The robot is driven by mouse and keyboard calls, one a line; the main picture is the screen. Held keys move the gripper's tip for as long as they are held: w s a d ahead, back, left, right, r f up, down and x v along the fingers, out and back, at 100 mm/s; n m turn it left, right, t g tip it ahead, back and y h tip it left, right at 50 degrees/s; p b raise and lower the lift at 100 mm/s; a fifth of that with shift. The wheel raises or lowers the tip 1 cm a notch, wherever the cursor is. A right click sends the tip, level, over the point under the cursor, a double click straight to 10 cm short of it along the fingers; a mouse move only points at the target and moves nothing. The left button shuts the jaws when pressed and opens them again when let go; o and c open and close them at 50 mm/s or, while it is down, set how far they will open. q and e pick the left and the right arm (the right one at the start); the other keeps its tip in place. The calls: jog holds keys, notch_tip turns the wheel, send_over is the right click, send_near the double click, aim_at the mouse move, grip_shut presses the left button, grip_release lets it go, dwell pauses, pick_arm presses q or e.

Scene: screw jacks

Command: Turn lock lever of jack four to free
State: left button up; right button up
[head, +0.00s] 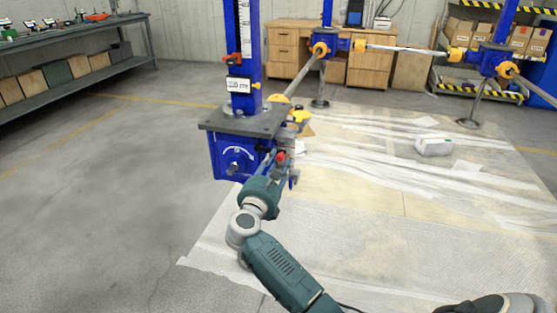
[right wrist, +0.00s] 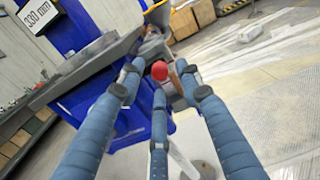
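The nearest jack has a blue column (head: 242,50), a grey plate (head: 247,121) and a blue housing (head: 233,158) below it. A red ball knob (head: 281,156) shows at the housing's right side and looks like the lock lever's end; the lever itself is mostly hidden. My right gripper (head: 286,165) is at this knob. In the right wrist view its blue fingers are spread open around the red knob (right wrist: 160,70), with gaps at both sides. I cannot tell whether the middle finger touches it. My left gripper is not in view.
The jack's display (head: 239,85) shows a height, and its plate edge (right wrist: 95,62) lies close to my fingers. More blue jacks with bars stand behind. The floor at left is clear.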

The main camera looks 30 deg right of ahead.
aim_at(279, 160)
jog(key=shift+x, duration=1.65)
grip_shut()
